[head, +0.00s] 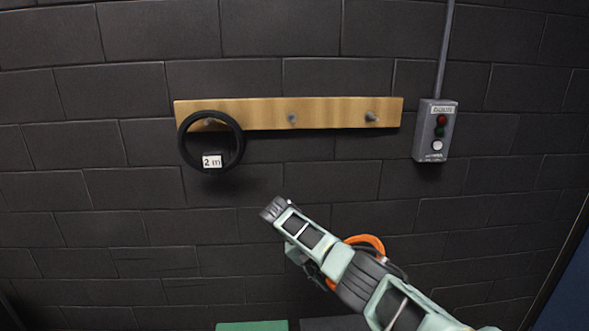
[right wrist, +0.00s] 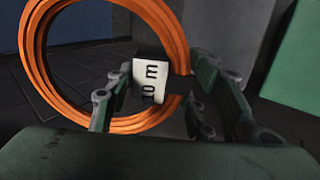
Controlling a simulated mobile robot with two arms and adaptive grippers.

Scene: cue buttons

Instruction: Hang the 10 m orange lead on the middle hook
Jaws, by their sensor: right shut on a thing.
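The orange lead is a coil (right wrist: 50,83) with a white "10 m" tag (right wrist: 151,82). In the right wrist view my right gripper (right wrist: 162,80) is shut on it, with the fingers either side of the tag. In the head view only bits of the orange coil (head: 368,241) show behind my right arm, below the board. The middle hook (head: 292,118) is bare, on a wooden board (head: 250,113) on the wall. The fingertips are hidden in the head view. My left gripper is out of view.
A black coil (head: 240,143) tagged "2 m" hangs on the left hook. The right hook (head: 370,117) is bare. A green surface (head: 252,326) shows at the bottom edge.

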